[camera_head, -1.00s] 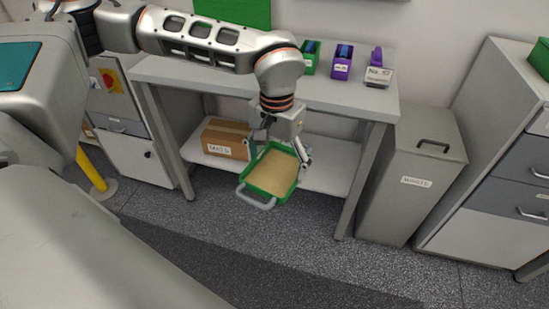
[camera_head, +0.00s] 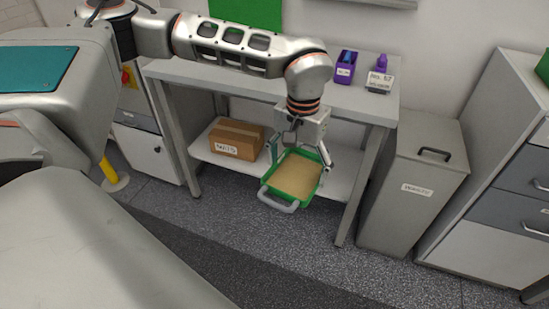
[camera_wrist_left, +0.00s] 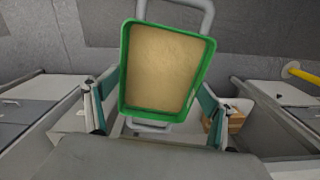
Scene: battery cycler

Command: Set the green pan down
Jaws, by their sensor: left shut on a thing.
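The green pan (camera_head: 296,177) has a tan, flat filling and grey handles. My left gripper (camera_head: 300,156) has its fingers on either side of the pan and is shut on it. The pan hangs in front of the bench's lower shelf (camera_head: 338,181), tilted in the head view with one handle towards the camera. In the left wrist view the pan (camera_wrist_left: 163,70) sits between the teal finger pads, with a handle at its far and near ends. Whether the pan touches the shelf cannot be told. My right gripper is not in view.
A cardboard box (camera_head: 237,138) stands on the lower shelf to the left of the pan. The bench top (camera_head: 200,72) above holds small purple holders (camera_head: 345,66). A grey waste bin (camera_head: 418,200) and a drawer cabinet (camera_head: 500,150) stand to the right. The floor in front is clear.

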